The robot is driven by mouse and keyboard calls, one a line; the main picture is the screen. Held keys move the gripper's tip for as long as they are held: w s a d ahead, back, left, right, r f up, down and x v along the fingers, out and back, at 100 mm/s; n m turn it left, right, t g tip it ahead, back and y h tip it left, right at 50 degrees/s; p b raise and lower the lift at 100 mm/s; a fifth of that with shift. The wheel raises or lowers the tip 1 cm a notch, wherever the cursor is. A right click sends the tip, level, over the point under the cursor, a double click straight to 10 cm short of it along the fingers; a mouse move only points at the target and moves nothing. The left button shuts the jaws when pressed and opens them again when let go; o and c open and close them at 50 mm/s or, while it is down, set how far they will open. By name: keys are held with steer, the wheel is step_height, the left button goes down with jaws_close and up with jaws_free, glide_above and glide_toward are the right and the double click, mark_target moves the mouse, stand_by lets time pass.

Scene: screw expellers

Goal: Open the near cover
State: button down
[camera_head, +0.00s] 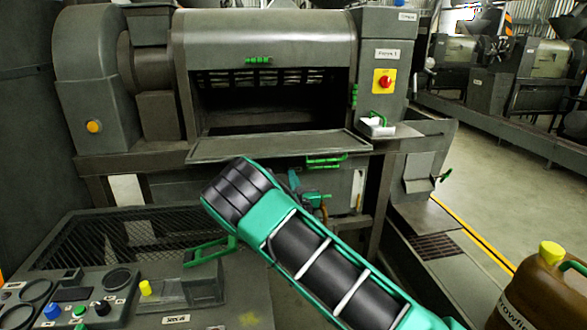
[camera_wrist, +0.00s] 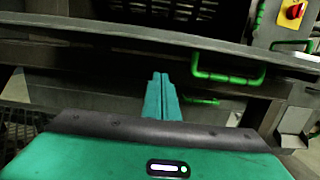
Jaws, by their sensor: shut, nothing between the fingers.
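The near press (camera_head: 270,40) faces me, with a dark open front under its curved hood. A flat cover panel (camera_head: 275,146) stands out nearly level below that opening. A green handle (camera_head: 327,160) hangs at the panel's right front edge. The same handle (camera_wrist: 228,80) is large in the wrist view, right of my fingertips. My gripper (camera_wrist: 161,82) is shut and empty, below the panel edge and apart from the handle. In the head view my arm partly hides it.
A lower green bar (camera_wrist: 202,101) is right of my fingertips. A red-knobbed switch (camera_head: 384,81) is on the right post. A control desk (camera_head: 130,300) stands front left, with a mesh guard (camera_head: 120,235) behind it. A brown jug (camera_head: 540,290) stands front right.

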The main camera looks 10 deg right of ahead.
steer(key=shift+w+r, duration=0.2)
steer(key=shift+r, duration=0.5)
steer(key=shift+w+r, duration=0.25)
steer(key=shift+r, duration=0.4)
steer(key=shift+w+r, duration=0.2)
steer(key=shift+r, duration=0.5)
